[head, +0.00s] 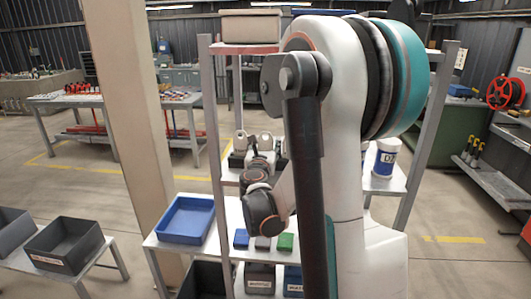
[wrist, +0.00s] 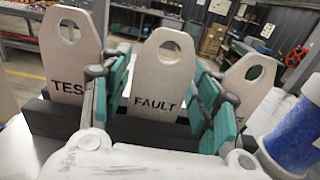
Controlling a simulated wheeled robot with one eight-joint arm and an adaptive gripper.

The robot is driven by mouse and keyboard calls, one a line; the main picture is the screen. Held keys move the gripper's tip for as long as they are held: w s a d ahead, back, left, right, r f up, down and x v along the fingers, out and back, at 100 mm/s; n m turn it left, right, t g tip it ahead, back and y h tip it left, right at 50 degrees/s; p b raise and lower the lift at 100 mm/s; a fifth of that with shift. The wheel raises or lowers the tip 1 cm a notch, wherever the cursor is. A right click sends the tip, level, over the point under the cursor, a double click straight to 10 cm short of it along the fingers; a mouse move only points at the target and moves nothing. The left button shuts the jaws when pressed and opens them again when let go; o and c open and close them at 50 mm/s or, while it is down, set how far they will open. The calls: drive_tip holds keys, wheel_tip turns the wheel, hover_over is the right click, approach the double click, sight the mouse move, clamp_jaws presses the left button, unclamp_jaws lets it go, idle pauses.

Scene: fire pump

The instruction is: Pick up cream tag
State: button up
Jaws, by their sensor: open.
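Three upright pale cream-grey tags with round holes stand in a row in a dark holder (wrist: 50,122) in the wrist view. They are a tag reading "TES…" (wrist: 68,50), a "FAULT" tag (wrist: 160,75) in the middle, and a right tag (wrist: 243,85) whose lettering is mostly hidden. My gripper (wrist: 163,82) is open, with a teal-padded finger on either side of the "FAULT" tag. I cannot tell whether the pads touch it. In the head view my gripper (head: 259,158) is small, over the middle shelf by the tags (head: 240,140), and my arm hides much.
A white and blue tub (head: 386,158) stands right of the tags, close to my gripper in the wrist view (wrist: 296,138). Shelf posts (head: 213,130) flank my arm. Below are a blue tray (head: 186,219), small blue, grey and green blocks (head: 285,242), and bins.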

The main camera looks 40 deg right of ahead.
drive_tip(key=c, duration=0.7)
drive_tip(key=shift+o, duration=0.2)
